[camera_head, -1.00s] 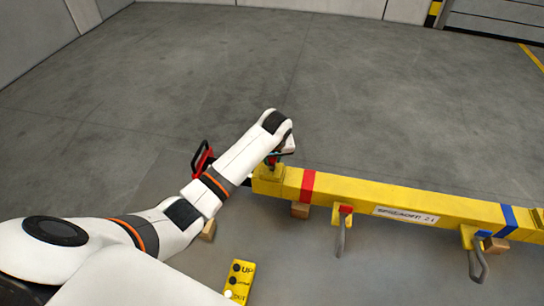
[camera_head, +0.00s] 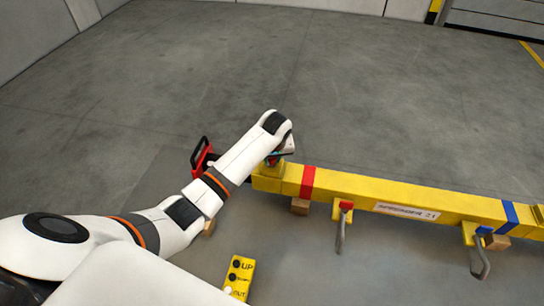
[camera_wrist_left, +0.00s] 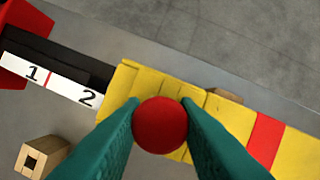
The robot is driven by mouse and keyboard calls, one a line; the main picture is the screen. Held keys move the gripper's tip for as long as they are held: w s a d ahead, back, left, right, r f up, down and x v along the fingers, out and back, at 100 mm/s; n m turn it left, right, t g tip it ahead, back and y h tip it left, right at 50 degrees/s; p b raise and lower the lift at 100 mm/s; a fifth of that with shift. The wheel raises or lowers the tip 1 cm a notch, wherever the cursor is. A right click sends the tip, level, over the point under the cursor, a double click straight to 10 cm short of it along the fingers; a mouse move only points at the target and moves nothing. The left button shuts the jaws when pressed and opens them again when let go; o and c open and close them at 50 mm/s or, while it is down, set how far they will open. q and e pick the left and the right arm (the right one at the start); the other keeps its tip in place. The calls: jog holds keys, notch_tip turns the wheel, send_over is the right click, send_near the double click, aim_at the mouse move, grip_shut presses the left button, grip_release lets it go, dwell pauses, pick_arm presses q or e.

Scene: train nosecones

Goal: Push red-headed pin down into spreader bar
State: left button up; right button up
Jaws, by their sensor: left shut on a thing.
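The yellow spreader bar (camera_head: 360,192) lies across the right half of the head view, with a red band and a blue band around it. My left gripper (camera_head: 280,156) is over the bar's left end. In the left wrist view its two teal fingers (camera_wrist_left: 160,122) are shut on the round red head of the pin (camera_wrist_left: 160,124), which sits over the yellow end of the bar (camera_wrist_left: 228,118). The pin's shaft is hidden under its head, so how deep it sits cannot be told. My right gripper is not in view.
A black bar with a white scale marked 1 and 2 (camera_wrist_left: 50,80) meets the spreader bar's left end. A red handled part (camera_head: 202,158) is beyond it. Wooden blocks (camera_head: 300,206) support the bar. Hooks (camera_head: 341,230) hang from it. A yellow control pendant (camera_head: 239,277) is in front.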

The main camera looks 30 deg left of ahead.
pick_arm(q)
jog(key=o, duration=1.1)
jog(key=shift+o, duration=0.2)
jog(key=b+v, duration=0.2)
jog(key=v, duration=1)
